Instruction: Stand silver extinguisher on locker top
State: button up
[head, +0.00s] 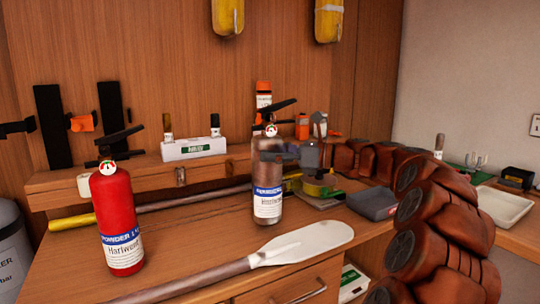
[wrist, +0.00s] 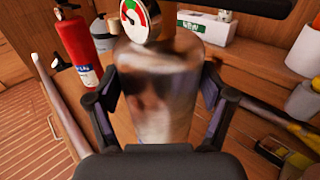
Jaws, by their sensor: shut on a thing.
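The silver extinguisher (head: 267,203) is upright over the wooden locker top (head: 190,255), with a black handle, a round gauge and a blue-white label. I cannot tell whether its base touches the wood. My gripper (head: 283,155) reaches it from the right and the back at its upper body. In the wrist view, the shiny silver body (wrist: 155,85) fills the space between the two fingers of my gripper (wrist: 158,105), which are shut on it. Its gauge shows at the top; its lower part is hidden there.
A red extinguisher (head: 118,215) stands to the left. A paddle (head: 305,243) lies in front and a yellow-ended pole (head: 75,222) behind. A white box (head: 195,148) sits on the raised back ledge. A grey case (head: 372,203) lies to the right. Bare wood lies between the two extinguishers.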

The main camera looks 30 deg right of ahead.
jog(key=shift+w+d+r, duration=0.15)
jog(key=shift+w+d, duration=0.1)
jog(key=shift+d, duration=0.05)
jog(key=shift+w+d, duration=0.1)
jog(key=shift+w, duration=0.05)
jog(key=shift+f+b, duration=0.7)
jog(key=shift+f, duration=1.1)
jog(key=o, duration=1.7)
jog(key=shift+f, duration=0.2)
